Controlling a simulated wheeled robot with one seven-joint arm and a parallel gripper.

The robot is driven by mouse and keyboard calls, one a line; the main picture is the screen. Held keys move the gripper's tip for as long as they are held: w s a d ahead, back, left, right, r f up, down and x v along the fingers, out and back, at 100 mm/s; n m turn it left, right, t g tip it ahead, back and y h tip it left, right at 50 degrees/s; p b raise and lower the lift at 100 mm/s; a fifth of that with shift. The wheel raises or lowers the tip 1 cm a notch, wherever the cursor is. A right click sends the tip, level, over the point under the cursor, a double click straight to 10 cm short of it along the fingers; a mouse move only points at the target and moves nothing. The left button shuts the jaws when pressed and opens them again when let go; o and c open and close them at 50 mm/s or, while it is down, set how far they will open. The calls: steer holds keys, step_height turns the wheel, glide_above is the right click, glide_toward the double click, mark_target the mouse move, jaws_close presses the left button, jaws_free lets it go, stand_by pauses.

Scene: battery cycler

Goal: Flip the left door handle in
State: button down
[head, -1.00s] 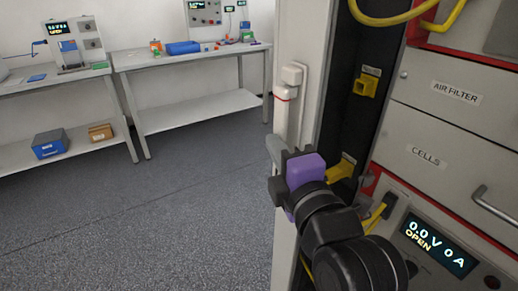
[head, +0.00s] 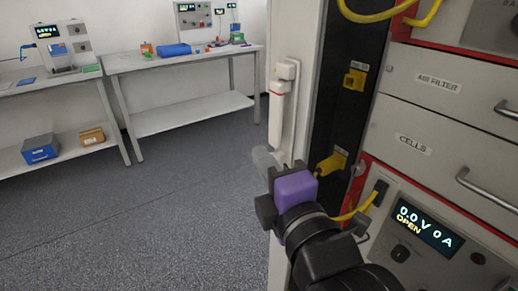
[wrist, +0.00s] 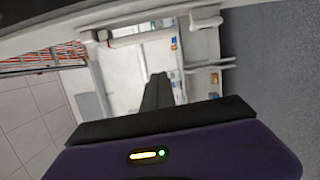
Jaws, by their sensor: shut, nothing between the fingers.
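The left door handle (head: 280,108) is a white upright bar with a red band, mounted on the edge of the open cabinet door (head: 306,70). Its pale grey lower end (head: 264,160) sticks out to the left, away from the door. My gripper (head: 265,192), with a purple body and dark fingers, is just below and in front of that lower end. The fingers are shut and empty. Whether they touch the handle cannot be told. In the wrist view, the shut fingers (wrist: 158,92) point toward a white bar (wrist: 145,40) that looks like the handle, apart from it.
The cabinet stands close on the right, with drawers (head: 437,84), a lit display (head: 424,229), yellow connectors (head: 354,79) and a yellow cable (head: 352,214). Benches (head: 150,62) stand at the back left. The floor (head: 130,215) left of the door is clear.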

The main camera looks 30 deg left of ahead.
steer(key=shift+v, duration=2.65)
step_height(320, 180, up, 4)
steer(key=d+m+t, duration=0.2)
steer(key=m, duration=0.3)
steer(key=s+d+f+m+t+h+p, duration=0.1)
steer(key=d+f+m+t+h, duration=0.35)
steer(key=d+m, duration=0.5)
steer(key=s+d+f+m+t+h+p, duration=0.1)
steer(key=d+f+m+t+h, duration=0.2)
steer(key=d+f+m, duration=0.5)
steer(key=s+d+f+m+g+h+p, duration=0.1)
steer(key=s+d+f+m+g+h, duration=0.1)
steer(key=s+d+f, duration=0.3)
steer(key=s+d+f+m+g+h+p, duration=0.2)
steer(key=s+d, duration=1)
steer(key=s, duration=0.7)
step_height(320, 180, down, 4)
steer(key=m+g+h, duration=0.1)
steer(key=m+h, duration=0.1)
steer(key=h, duration=0.1)
steer(key=shift+s+d+m, duration=0.35)
